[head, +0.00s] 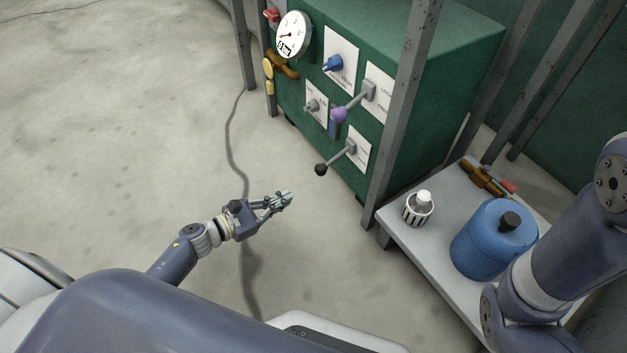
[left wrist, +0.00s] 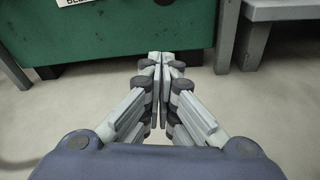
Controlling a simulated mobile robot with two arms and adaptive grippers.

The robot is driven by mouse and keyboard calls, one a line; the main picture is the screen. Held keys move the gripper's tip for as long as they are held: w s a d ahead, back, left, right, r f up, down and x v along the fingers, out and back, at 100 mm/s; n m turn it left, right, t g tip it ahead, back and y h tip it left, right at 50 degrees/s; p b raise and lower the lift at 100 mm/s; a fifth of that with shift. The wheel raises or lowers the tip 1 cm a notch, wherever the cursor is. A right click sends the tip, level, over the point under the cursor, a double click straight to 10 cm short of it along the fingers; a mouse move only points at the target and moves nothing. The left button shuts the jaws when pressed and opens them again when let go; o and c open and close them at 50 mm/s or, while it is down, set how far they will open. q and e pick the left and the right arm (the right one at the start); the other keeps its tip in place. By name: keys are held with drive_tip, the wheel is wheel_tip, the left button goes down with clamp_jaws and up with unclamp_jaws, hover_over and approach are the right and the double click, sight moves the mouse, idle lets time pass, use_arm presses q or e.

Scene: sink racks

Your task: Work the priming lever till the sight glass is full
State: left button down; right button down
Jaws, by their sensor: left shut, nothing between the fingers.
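A green cabinet (head: 437,103) carries the controls on its front. One lever with a purple knob (head: 340,115) sticks out from a white plate; a lower lever with a black knob (head: 321,169) sticks out from another plate. The labels are too small to tell which is the priming lever. A narrow blue upright strip (head: 333,124) between the plates may be the sight glass; its level is unclear. My left gripper (head: 289,197) is shut and empty, below and left of the black knob, apart from it. In the left wrist view its fingertips (left wrist: 167,59) meet before the cabinet's lower front (left wrist: 120,35).
A gauge (head: 294,35), a blue knob (head: 332,64) and a small grey tap (head: 313,106) are on the cabinet. Grey posts (head: 403,110) stand before it.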

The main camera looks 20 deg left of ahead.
use_arm(q)
drive_tip(key=b+x, duration=0.5)
drive_tip(key=x, duration=0.5)
drive_tip(key=r, duration=0.2)
drive_tip(key=s+r+p, duration=0.1)
drive_tip(key=r, duration=0.1)
drive_tip(key=shift+d, duration=0.15)
